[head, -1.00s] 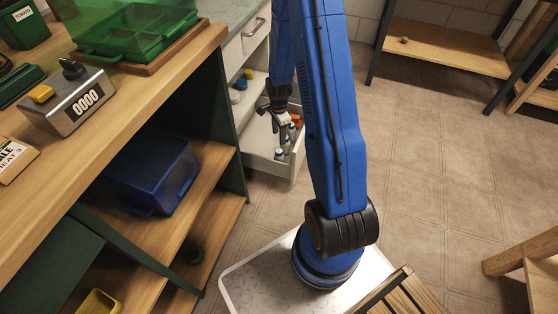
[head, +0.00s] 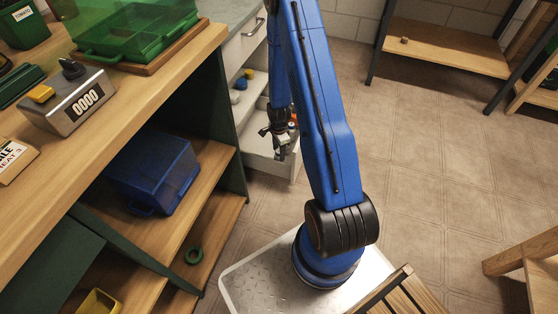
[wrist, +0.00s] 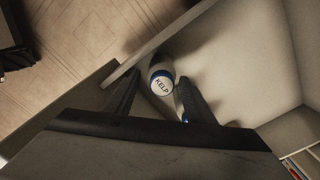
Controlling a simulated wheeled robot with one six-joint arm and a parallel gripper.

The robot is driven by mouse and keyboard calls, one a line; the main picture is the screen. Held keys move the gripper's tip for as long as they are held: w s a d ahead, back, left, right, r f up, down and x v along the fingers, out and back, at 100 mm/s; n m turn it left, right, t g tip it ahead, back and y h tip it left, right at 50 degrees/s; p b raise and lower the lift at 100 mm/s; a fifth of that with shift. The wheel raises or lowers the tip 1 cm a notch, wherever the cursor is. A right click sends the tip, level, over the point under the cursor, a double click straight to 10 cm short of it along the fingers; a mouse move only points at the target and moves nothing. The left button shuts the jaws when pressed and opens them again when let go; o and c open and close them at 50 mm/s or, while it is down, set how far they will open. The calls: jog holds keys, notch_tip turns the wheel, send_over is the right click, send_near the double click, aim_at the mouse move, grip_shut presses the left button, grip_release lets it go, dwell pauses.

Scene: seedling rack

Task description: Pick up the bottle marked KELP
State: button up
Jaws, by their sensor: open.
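The bottle marked KELP (wrist: 161,82) shows in the wrist view from above, with a white lettered cap and a blue ring. It stands in the open drawer (wrist: 235,60), close to the drawer's wall. My gripper (wrist: 155,92) is open, with one dark finger on each side of the bottle's lower part in the picture. I cannot tell whether the fingers touch it. In the head view my gripper (head: 281,152) hangs over the front of the drawer (head: 262,166), and the KELP bottle cannot be made out there.
The drawer walls stand close around my gripper. A wooden workbench (head: 150,85) with shelves is at the left, holding a blue bin (head: 155,172). Blue and yellow items (head: 241,82) lie farther back at the cabinet. The tiled floor (head: 430,170) at the right is open.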

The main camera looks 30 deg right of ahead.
jog(key=shift+w+d+f, duration=0.1)
jog(key=shift+w+f, duration=0.05)
jog(key=shift+f, duration=2.55)
jog(key=c, duration=1)
jog(key=shift+r, duration=0.1)
